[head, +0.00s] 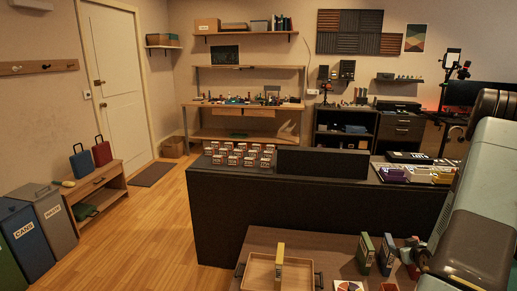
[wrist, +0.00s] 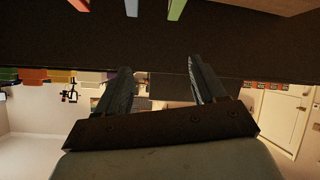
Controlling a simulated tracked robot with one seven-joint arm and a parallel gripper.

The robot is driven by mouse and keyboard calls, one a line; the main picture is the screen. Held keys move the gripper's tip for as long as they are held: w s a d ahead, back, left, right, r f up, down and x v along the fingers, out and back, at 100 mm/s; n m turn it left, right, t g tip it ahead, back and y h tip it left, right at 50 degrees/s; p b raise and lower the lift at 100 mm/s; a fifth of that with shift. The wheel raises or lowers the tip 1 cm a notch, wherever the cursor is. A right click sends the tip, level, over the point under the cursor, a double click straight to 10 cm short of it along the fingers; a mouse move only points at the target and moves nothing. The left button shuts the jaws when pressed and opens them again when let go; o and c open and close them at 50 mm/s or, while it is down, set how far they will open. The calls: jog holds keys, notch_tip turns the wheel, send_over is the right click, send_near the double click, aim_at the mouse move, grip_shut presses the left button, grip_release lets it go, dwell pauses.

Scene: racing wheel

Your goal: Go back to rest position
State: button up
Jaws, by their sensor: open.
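My gripper (wrist: 158,66) shows in the wrist view with its two dark fingers spread apart and nothing between them. The wrist view is upside down, with the room's door at its right and a dark surface across its upper part.
A green box (head: 366,252) and a blue box (head: 387,254) stand on the table near my arm. A long black counter (head: 225,205) behind it bears rows of small items (head: 240,153). Bins (head: 22,240) stand at the far left. The wooden floor between is clear.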

jog(key=a+r+g, duration=0.1)
jog(key=a+r, duration=0.4)
jog(key=r, duration=0.4)
jog(key=a+r+g+h, duration=0.1)
jog(key=a+r, duration=0.4)
jog(key=r, duration=0.4)
jog(key=a+r+g, duration=0.2)
jog(key=a+r, duration=0.3)
jog(key=r, duration=0.4)
jog(key=s+a+r+y, duration=0.1)
jog(key=s+a+r, duration=0.3)
jog(key=s+a, duration=0.2)
jog(key=s+a+r+g+y, duration=0.1)
jog(key=s+a+r, duration=0.4)
jog(key=s, duration=0.6)
jog(key=s+a+r+m+g+y, duration=0.1)
jog(key=s+a+r, duration=0.3)
jog(key=s+a, duration=0.4)
jog(key=shift+s+a+r, duration=0.25)
jog(key=shift+a, duration=0.35)
